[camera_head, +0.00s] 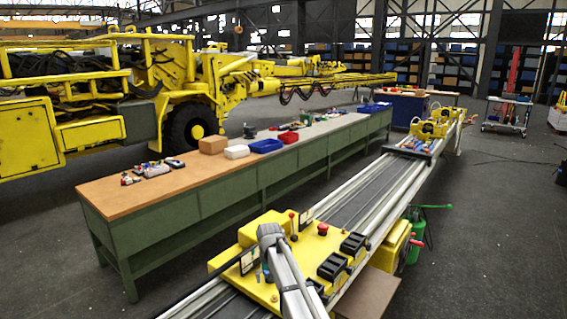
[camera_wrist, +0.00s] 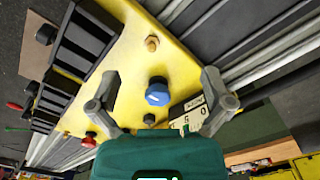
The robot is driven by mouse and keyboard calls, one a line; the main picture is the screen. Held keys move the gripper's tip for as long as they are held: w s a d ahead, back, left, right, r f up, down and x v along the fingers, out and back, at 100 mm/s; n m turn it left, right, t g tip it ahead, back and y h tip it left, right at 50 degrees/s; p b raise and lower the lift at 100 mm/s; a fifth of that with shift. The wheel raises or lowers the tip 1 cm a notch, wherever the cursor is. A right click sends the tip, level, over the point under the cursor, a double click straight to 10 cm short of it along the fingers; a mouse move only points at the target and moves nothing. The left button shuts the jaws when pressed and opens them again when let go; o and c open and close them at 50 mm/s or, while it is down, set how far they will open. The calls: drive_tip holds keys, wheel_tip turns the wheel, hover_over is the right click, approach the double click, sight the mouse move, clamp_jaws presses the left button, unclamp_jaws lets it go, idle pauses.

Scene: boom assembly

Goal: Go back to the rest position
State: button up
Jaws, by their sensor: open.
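My gripper (camera_wrist: 162,100) is open, with its two grey fingers apart and nothing held between them. It is over the yellow control panel (camera_wrist: 185,60). A blue knob (camera_wrist: 158,92) on the panel shows between the fingers; I cannot tell how far below them it is. In the head view my arm reaches over the yellow panel (camera_head: 318,246) on the boom, and the fingertips are hard to make out there.
Black boxes (camera_head: 333,265) stand up from the panel, beside a red button (camera_head: 323,229). The boom rails (camera_head: 357,189) run away to the upper right. A long green workbench (camera_head: 215,198) with boxes and parts stands to the left. Grey floor (camera_head: 490,220) is open at right.

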drive_tip(key=s+d+f+b, duration=0.4)
drive_tip(key=s+d+f, duration=0.1)
drive_tip(key=s+d, duration=0.6)
drive_tip(key=s+d+f+m+b, duration=0.1)
drive_tip(key=s+d+f+b, duration=0.4)
drive_tip(key=s+d, duration=0.5)
drive_tip(key=s, duration=0.4)
drive_tip(key=shift+d+m, duration=0.3)
drive_tip(key=shift+d, duration=0.05)
drive_tip(key=shift+c, duration=0.3)
